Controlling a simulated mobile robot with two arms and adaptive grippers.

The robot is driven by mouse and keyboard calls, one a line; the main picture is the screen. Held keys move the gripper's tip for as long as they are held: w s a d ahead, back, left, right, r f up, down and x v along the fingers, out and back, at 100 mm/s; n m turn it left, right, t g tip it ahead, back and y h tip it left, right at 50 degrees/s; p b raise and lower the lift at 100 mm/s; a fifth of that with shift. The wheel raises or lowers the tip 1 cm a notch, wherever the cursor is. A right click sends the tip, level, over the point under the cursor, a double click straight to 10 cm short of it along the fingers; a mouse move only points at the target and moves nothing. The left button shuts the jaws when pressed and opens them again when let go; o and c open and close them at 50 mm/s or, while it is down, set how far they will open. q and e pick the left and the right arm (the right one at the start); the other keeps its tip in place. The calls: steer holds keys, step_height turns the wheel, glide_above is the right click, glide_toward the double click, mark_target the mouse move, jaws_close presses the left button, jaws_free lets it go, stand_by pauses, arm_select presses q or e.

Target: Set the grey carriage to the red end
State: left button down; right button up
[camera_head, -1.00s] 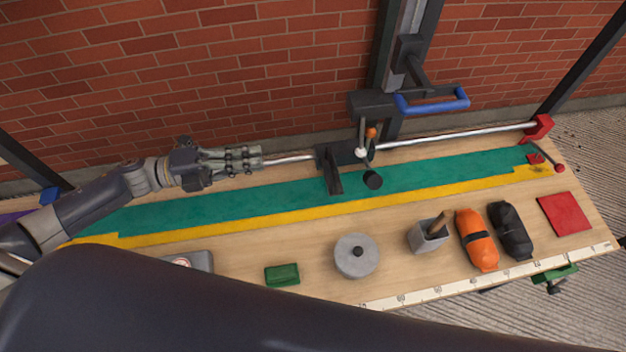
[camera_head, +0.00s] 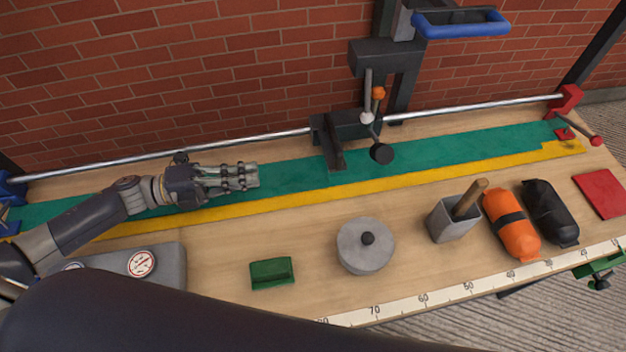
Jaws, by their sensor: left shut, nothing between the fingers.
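The dark grey carriage (camera_head: 345,128) sits on the silver rail (camera_head: 230,140), right of the rail's middle. It carries an upright lever with an orange knob and a black knob low at its front. The red end (camera_head: 566,100) is a red block at the rail's far right, with a red-knobbed lever beside it. The blue end (camera_head: 12,188) is at the far left. My left gripper (camera_head: 256,176) is shut and empty, over the green strip, left of the carriage and apart from it. My right gripper is not in view.
A blue handle (camera_head: 460,23) stands above the rail. On the bench front are a grey gauge box (camera_head: 150,262), green block (camera_head: 272,273), round grey weight (camera_head: 365,246), grey cup (camera_head: 452,220), orange roll (camera_head: 511,222), black roll (camera_head: 550,212) and red pad (camera_head: 600,193). The green strip (camera_head: 440,148) right of the carriage is clear.

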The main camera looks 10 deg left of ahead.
arm_select(q)
steer(key=shift+f, duration=0.45)
steer(key=shift+d, duration=0.1)
steer(key=shift+w+d+r, duration=0.15)
steer(key=shift+w+d, duration=0.05)
steer(key=shift+d, duration=0.15)
steer(key=p+x, duration=0.3)
steer(key=x, duration=0.9)
steer(key=shift+p, duration=0.4)
steer(key=shift+w+d, duration=0.15)
steer(key=shift+d, duration=0.35)
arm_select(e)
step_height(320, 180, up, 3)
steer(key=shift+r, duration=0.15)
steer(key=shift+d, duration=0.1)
